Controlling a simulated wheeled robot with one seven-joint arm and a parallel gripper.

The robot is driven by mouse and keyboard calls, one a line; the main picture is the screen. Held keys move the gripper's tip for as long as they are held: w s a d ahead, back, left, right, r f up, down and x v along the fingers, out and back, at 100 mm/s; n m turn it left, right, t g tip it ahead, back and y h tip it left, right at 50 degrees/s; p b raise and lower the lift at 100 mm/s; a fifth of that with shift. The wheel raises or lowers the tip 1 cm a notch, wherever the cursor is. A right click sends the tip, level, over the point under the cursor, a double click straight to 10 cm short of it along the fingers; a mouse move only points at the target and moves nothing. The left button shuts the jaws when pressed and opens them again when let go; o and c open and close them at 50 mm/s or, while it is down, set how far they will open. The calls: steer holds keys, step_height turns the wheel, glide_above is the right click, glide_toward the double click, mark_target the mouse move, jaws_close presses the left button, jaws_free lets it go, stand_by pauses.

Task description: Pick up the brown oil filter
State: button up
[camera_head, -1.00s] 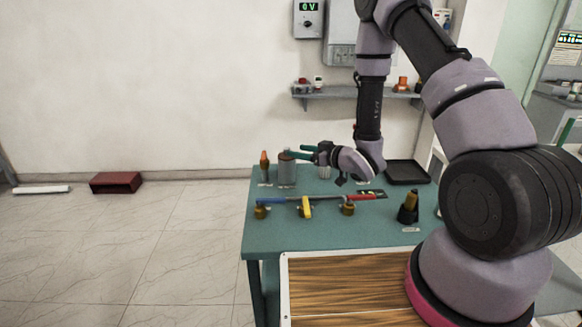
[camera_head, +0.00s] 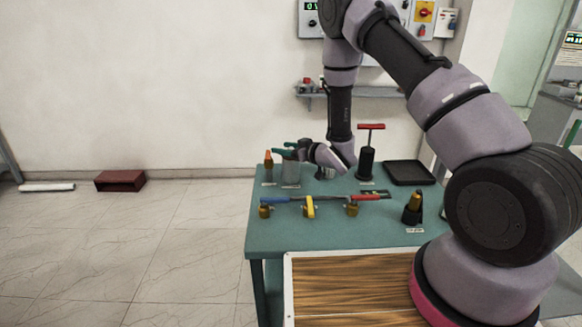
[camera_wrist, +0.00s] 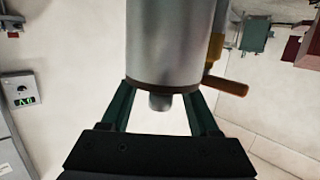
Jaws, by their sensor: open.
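A grey metal cylinder with a brown rim (camera_head: 291,174), which looks like the oil filter, stands upright at the back left of the teal table (camera_head: 275,236). In the wrist view the cylinder (camera_wrist: 170,45) fills the upper middle, with its brown rim and a small grey knob towards me. My gripper (camera_head: 284,149) is open at the top of the cylinder. In the wrist view its green fingers (camera_wrist: 160,108) lie on either side of the knob by the rim. I cannot tell whether they touch it.
An orange-topped item (camera_head: 268,165) stands close left of the cylinder. A black item with a red T-handle (camera_head: 368,150) and a black tray (camera_head: 409,173) are to the right. Tools with blue and red handles (camera_head: 320,199) lie in front, near several small brass-coloured parts.

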jaws_close()
stand_by(1.3)
